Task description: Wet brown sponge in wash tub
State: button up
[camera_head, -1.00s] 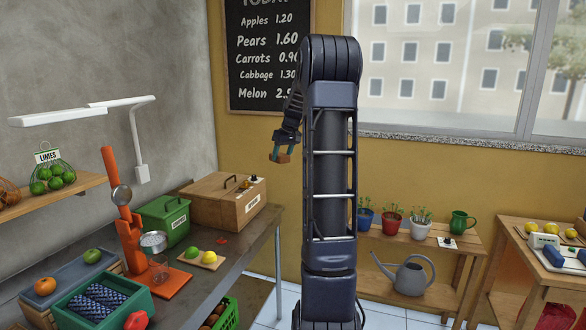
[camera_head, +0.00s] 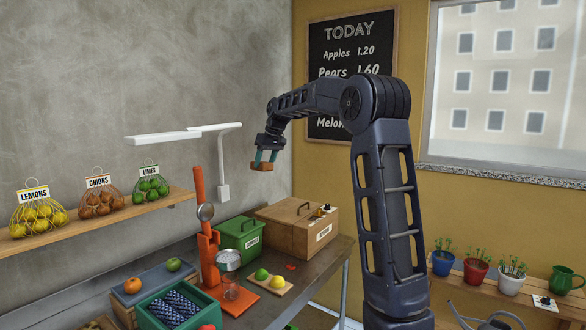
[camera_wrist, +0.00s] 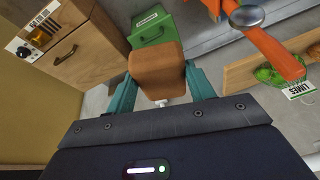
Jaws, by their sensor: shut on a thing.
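My gripper (camera_head: 266,156) is shut on a brown sponge (camera_head: 262,167), a small block held in the air above the dark workbench, in front of the wall. In the wrist view the sponge (camera_wrist: 157,62) sits between the two teal fingers of my gripper (camera_wrist: 161,88), with its far end sticking out past them. I cannot make out a wash tub in either view.
Below on the bench (camera_head: 318,262) stand an orange press (camera_head: 208,262), a green tin (camera_head: 238,238), a wooden box (camera_head: 297,228) and a green crate of blue cloths (camera_head: 208,308). A shelf (camera_head: 95,222) with netted fruit is left. Air around the sponge is clear.

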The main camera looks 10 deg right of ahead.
jog(key=s+a+r+n, duration=0.1)
jog(key=s+a+r, duration=0.15)
jog(key=a, duration=0.55)
jog(key=s+a+r+n+g, duration=0.1)
jog(key=s+a, duration=0.3)
jog(key=a, duration=0.4)
jog(key=s+a+r, duration=0.2)
jog(key=s+a, duration=0.1)
jog(key=a, duration=0.5)
jog(key=s+a+f, duration=0.5)
jog(key=a, duration=0.3)
jog(key=s+a+f+n+g, duration=0.1)
jog(key=s+a+f, duration=0.4)
jog(key=a, duration=0.4)
jog(key=s+a+f, duration=0.4)
jog(key=s+a, duration=0.2)
jog(key=a, duration=0.2)
jog(key=s+a+f, duration=0.8)
jog(key=s+f, duration=0.1)
jog(key=s, duration=0.6)
jog(key=s+a+f+m, duration=0.1)
jog(key=s+a+f, duration=0.8)
jog(key=s, duration=0.7)
jog(key=s+a+f, duration=0.7)
jog(key=s+f, duration=0.3)
jog(key=s, duration=0.5)
notch_tip(320, 180, down, 12)
jog(key=shift+s+y, duration=0.15)
jog(key=shift+y, duration=0.25)
